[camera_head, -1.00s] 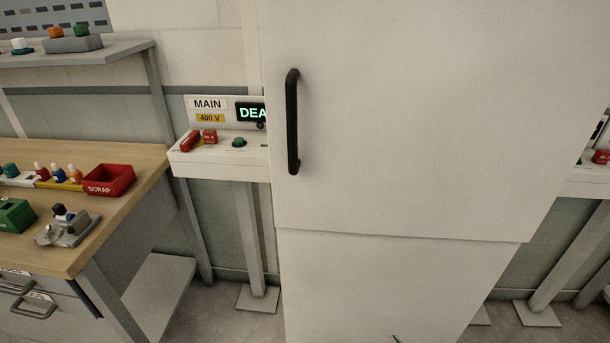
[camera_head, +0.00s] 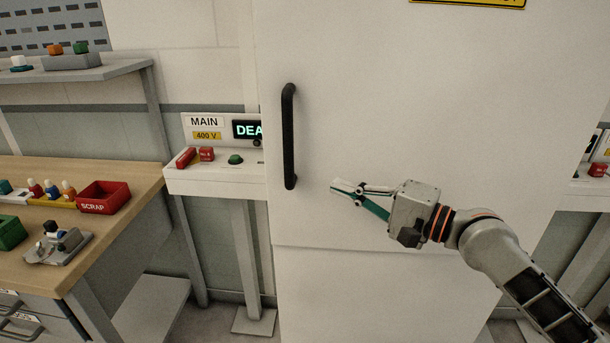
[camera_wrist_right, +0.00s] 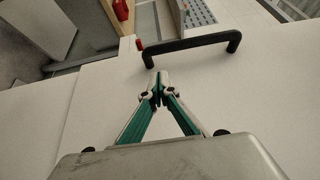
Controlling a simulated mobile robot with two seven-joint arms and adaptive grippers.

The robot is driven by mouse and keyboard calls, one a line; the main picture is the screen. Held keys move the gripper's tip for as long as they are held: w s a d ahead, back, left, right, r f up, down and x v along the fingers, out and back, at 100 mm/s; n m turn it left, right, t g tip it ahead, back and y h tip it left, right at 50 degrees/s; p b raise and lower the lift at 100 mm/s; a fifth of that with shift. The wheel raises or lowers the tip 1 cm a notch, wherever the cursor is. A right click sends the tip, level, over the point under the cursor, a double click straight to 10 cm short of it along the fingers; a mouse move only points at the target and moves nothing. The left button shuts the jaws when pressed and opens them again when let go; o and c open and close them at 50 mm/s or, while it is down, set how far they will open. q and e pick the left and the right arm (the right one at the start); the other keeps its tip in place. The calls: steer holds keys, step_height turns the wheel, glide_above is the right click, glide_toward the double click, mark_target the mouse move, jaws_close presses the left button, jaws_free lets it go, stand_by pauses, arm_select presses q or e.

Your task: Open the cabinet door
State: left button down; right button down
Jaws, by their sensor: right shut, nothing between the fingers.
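The white cabinet door (camera_head: 400,110) stands shut, its face flat across the middle of the head view. Its black vertical bar handle (camera_head: 289,136) is on the door's left side. The handle also shows in the right wrist view (camera_wrist_right: 190,44), lying ahead of the fingertips. My right gripper (camera_head: 334,186) is in front of the door, to the right of the handle's lower end and apart from it. Its fingers are shut and empty; the tips also meet in the wrist view (camera_wrist_right: 158,82). My left gripper is not in view.
A panel marked MAIN 400 V (camera_head: 215,145) stands left of the cabinet. A workbench (camera_head: 130,215) with a red SCRAP bin (camera_head: 103,197) is farther left. A yellow label (camera_head: 468,3) is at the door's top. Another panel (camera_head: 597,170) shows at the right edge.

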mark_target(303, 173)
steer(key=x, duration=1)
steer(key=shift+r+p, duration=0.15)
steer(key=shift+p, duration=0.2)
